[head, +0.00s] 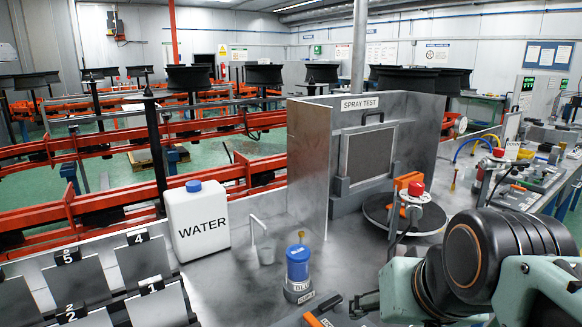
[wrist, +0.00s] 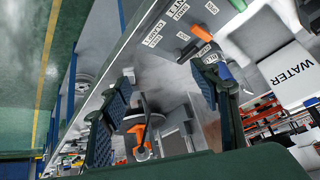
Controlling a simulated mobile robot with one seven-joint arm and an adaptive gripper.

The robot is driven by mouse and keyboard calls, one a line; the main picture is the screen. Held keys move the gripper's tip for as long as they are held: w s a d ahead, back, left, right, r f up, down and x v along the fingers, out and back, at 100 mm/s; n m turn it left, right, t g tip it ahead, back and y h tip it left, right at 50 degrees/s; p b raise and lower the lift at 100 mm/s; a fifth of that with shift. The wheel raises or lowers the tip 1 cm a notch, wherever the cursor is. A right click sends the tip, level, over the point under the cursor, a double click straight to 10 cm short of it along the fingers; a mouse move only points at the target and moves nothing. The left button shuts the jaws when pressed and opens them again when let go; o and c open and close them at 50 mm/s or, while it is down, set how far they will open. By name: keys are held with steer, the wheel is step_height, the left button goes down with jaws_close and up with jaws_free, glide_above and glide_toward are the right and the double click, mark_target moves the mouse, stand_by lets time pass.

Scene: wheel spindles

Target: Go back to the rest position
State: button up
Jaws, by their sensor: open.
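My gripper (wrist: 163,78) shows in the wrist view, with its two dark fingers spread well apart. It is open, and I see nothing clamped between the fingers. Past the fingers lie the grey bench and an orange tool (wrist: 142,138) on a round dark plate. In the head view my arm, pale green and black, fills the lower right. My fingers cannot be made out there.
The bench holds a white WATER jug (head: 197,222), a blue-topped container (head: 298,264) and panels numbered 1, 2, 4 and 5. A SPRAY TEST booth (head: 370,150) stands behind an orange-and-red device (head: 411,192) over a round dark turntable (head: 375,215).

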steer(key=s+a+f+n+g, duration=0.1)
steer(key=s+a+f+g, duration=0.1)
steer(key=s+f, duration=0.2)
step_height(320, 180, up, 22)
steer(key=p, duration=2.1)
steer(key=shift+w+d+f+t, duration=0.2)
steer(key=shift+d+t, duration=0.05)
steer(key=shift+t, duration=0.05)
